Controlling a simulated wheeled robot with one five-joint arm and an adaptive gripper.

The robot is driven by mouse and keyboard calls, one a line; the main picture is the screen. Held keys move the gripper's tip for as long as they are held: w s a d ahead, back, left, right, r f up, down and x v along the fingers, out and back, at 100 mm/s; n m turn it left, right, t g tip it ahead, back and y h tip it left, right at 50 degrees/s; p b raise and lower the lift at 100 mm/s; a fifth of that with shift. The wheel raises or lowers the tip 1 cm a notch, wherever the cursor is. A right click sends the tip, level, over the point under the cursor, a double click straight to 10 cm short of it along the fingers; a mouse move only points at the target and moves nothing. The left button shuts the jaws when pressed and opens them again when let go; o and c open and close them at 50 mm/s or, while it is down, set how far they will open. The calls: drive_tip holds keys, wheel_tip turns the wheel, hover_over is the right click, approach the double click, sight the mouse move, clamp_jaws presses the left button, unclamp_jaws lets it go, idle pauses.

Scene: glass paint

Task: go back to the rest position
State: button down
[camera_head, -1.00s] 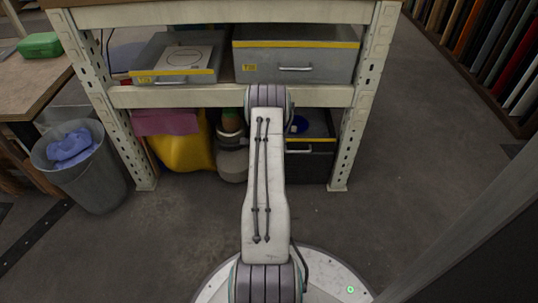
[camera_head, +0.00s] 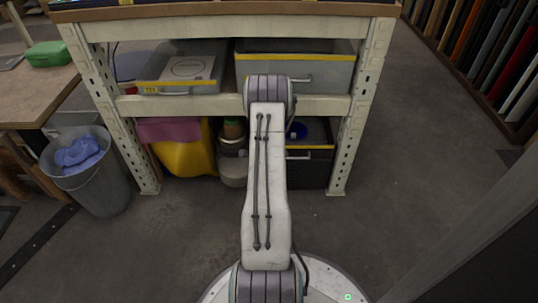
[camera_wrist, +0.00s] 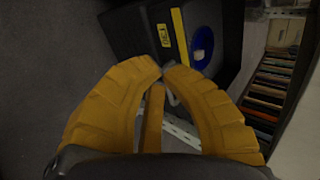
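My arm rises from my base in the head view, its white link pointing toward the shelf unit. My gripper is hidden in the head view, beyond the arm's upper joint. In the wrist view my gripper (camera_wrist: 163,70) shows as yellow fingers with their tips almost touching. Nothing is seen held between the tips. Beyond the fingertips is a dark box with a yellow strip (camera_wrist: 180,35) and a blue round thing (camera_wrist: 203,48) inside it.
The shelf unit (camera_head: 345,135) stands ahead, with grey drawers (camera_head: 320,73) on its upper level. A bin (camera_head: 100,185) and workbench (camera_head: 30,95) are at left. Floor at right is clear.

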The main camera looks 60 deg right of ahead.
drive_tip(key=shift+s+a+r, duration=0.2)
drive_tip(key=shift+a+r, duration=0.15)
drive_tip(key=w+a+r+n+y+p, duration=0.1)
drive_tip(key=w+a+r+n+p, duration=0.25)
drive_tip(key=a+r+p, duration=0.6)
drive_tip(key=w+a+r+n+y+p, duration=0.25)
drive_tip(key=a+r+n, duration=0.25)
drive_tip(key=r, duration=1)
drive_tip(key=w+a+r+n+y+p, duration=0.1)
drive_tip(key=w+a+r+n+p, duration=0.35)
drive_tip(key=r, duration=0.85)
drive_tip(key=s+a+r+n+y+p, duration=0.1)
drive_tip(key=s+a+r+n+p, duration=0.3)
drive_tip(key=a+r+p, duration=0.3)
drive_tip(key=s+a+r+n+y+p, duration=0.1)
drive_tip(key=s+a+r+n+p, duration=0.3)
drive_tip(key=a+r, duration=0.45)
drive_tip(key=s+a+r+n+g+y+p, duration=0.1)
drive_tip(key=s+a+r+n+p, duration=0.7)
drive_tip(key=s+r, duration=0.5)
drive_tip(key=shift+s+a+r+g+p, duration=0.2)
drive_tip(key=shift+a+r+g+p, duration=0.15)
drive_tip(key=shift+a+p, duration=0.75)
